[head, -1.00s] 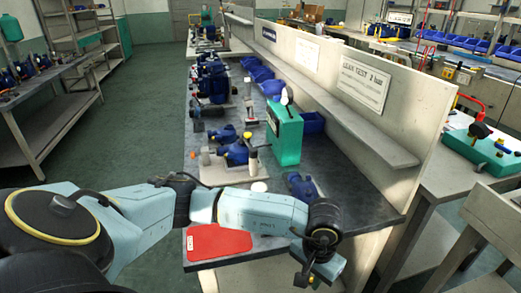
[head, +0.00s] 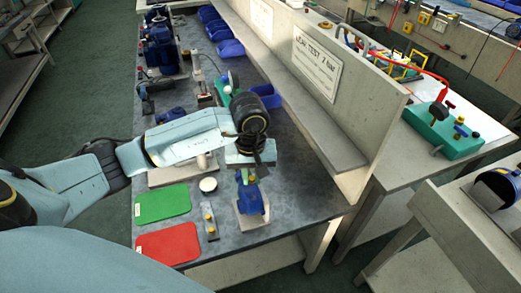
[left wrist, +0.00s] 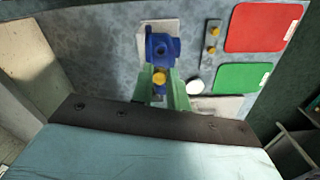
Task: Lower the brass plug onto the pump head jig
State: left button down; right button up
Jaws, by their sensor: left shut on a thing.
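The pump head jig is a blue body (head: 250,200) on a pale base (head: 252,221) near the front of the bench. It also shows in the left wrist view (left wrist: 162,46), with an opening in its top. My left gripper (head: 245,177) points down just behind and above it. In the left wrist view its green fingers (left wrist: 160,84) are shut on the brass plug (left wrist: 159,78), a small yellow round piece. The plug overlaps the jig's near edge there; I cannot tell whether they touch. My right gripper is not in view.
A green mat (head: 163,203) and a red mat (head: 168,243) lie to the left. A small plate with yellow pieces (head: 210,222) and a white round cap (head: 208,184) sit between them and the jig. A panel wall (head: 310,80) stands on the right.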

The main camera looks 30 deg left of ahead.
aim_at(252, 198)
pick_arm(q)
jog(key=shift+r, duration=0.1)
jog(key=shift+s+f+b, duration=0.15)
jog(key=shift+f+b, duration=0.3)
jog(key=shift+f, duration=0.55)
jog(key=shift+f+b, duration=0.75)
jog(key=shift+f, duration=0.1)
jog(key=shift+f+b, duration=0.5)
jog(key=shift+f, duration=0.3)
jog(key=shift+f+b, duration=0.6)
jog(key=shift+b, duration=0.05)
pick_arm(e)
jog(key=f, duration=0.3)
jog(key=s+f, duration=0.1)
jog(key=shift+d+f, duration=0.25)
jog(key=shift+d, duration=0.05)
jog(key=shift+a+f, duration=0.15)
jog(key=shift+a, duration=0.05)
pick_arm(q)
jog(key=shift+b, duration=0.35)
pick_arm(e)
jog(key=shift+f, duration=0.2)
